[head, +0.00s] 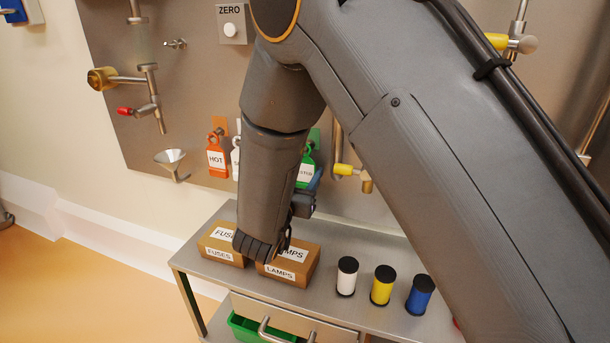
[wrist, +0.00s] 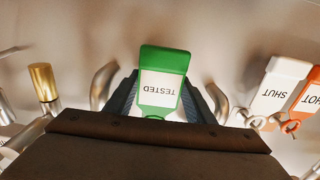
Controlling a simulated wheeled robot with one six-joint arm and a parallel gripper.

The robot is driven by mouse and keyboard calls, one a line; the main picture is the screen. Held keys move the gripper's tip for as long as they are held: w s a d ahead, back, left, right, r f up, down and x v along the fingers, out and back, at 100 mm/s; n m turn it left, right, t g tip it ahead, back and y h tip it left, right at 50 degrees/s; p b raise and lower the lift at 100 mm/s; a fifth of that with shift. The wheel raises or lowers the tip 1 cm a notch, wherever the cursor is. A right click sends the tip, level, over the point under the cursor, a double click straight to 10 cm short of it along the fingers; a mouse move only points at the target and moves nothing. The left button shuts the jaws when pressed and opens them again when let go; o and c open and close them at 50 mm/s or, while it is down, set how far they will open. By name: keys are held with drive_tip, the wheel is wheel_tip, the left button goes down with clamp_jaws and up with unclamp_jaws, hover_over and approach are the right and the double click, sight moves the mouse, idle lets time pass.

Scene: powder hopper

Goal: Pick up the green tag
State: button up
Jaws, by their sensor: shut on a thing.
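The green tag (head: 307,172) with a white label is at the wall panel in the head view, partly hidden behind my arm. In the wrist view the green tag (wrist: 166,57) reads TESTED, upside down in the picture, and its lower part lies between my fingers. My gripper (wrist: 158,97) is shut on the tag, one dark finger at each side. In the head view my gripper is mostly hidden by my own arm. I cannot tell whether the tag still hangs on its hook.
An orange HOT tag (head: 217,158) and a white SHUT tag (wrist: 281,88) hang beside it. Below is a metal bench with a FUSES box (head: 219,252), a LAMPS box (head: 288,272) and white, yellow and blue cylinders (head: 382,287). Pipes and a funnel (head: 171,160) jut from the panel.

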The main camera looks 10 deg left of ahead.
drive_tip(key=s+a+p, duration=0.2)
drive_tip(key=s+p, duration=0.1)
drive_tip(key=s, duration=1.3)
drive_tip(key=shift+s+a+r, duration=0.15)
drive_tip(key=shift+s+r, duration=0.05)
drive_tip(key=shift+s, duration=0.15)
drive_tip(key=shift+r+p, duration=0.45)
drive_tip(key=shift+p, duration=0.05)
drive_tip(key=shift+s, duration=0.1)
drive_tip(key=s+a+p, duration=0.1)
drive_tip(key=s+p, duration=0.3)
drive_tip(key=s, duration=0.3)
idle(0.9)
